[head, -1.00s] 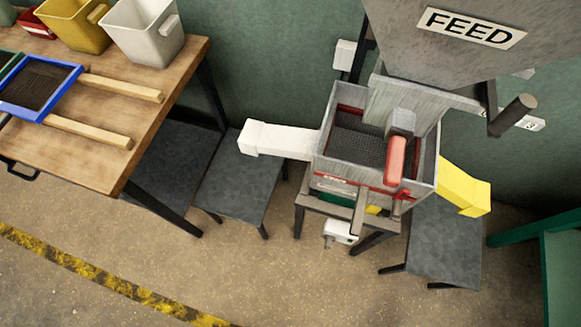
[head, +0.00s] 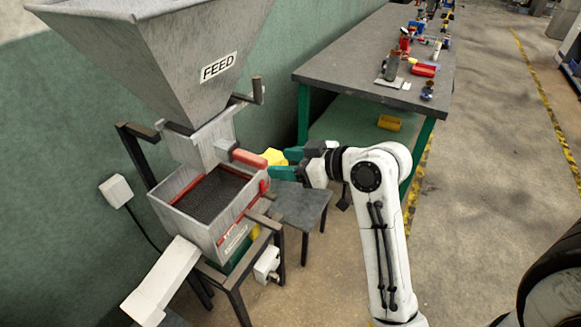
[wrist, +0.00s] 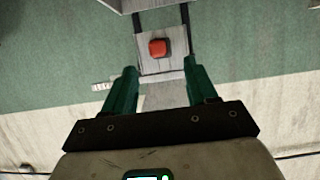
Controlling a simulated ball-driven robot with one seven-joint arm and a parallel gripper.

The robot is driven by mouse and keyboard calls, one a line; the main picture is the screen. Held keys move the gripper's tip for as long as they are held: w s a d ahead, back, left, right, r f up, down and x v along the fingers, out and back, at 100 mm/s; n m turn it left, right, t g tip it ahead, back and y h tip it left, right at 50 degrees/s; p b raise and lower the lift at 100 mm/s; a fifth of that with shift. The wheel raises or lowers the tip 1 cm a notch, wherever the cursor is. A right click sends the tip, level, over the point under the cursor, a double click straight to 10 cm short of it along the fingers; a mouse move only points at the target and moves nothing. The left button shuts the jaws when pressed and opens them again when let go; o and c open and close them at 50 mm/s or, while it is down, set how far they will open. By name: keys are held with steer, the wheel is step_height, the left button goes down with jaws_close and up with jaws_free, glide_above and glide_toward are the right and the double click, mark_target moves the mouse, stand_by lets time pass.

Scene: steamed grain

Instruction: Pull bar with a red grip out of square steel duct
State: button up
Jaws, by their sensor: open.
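The bar's red grip (head: 249,158) sticks out towards the right from a grey block at the front of the square steel duct (head: 212,140), below the hopper. In the wrist view the red grip (wrist: 158,48) is seen end-on, ahead of and between my fingers. My gripper (head: 279,163) is open, its green fingers just to the right of the grip's end and pointing at it. The gripper also shows in the wrist view (wrist: 159,65) with nothing held. The bar's inner part is hidden in the duct.
A grey hopper marked FEED (head: 160,50) stands above a mesh-bottomed sieve box (head: 160,200). A white chute (head: 160,283) leaves the box at the lower left. A workbench (head: 350,60) with tools stands at the back right.

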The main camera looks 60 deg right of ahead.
mark_target(266, 162)
steer(key=p+x, duration=0.1)
steer(key=x, duration=0.6)
steer(key=shift+w+f, duration=0.2)
steer(key=shift+w, duration=0.1)
steer(key=shift+d, duration=0.1)
steer(key=shift+c, duration=0.2)
jaws_close()
stand_by(0.5)
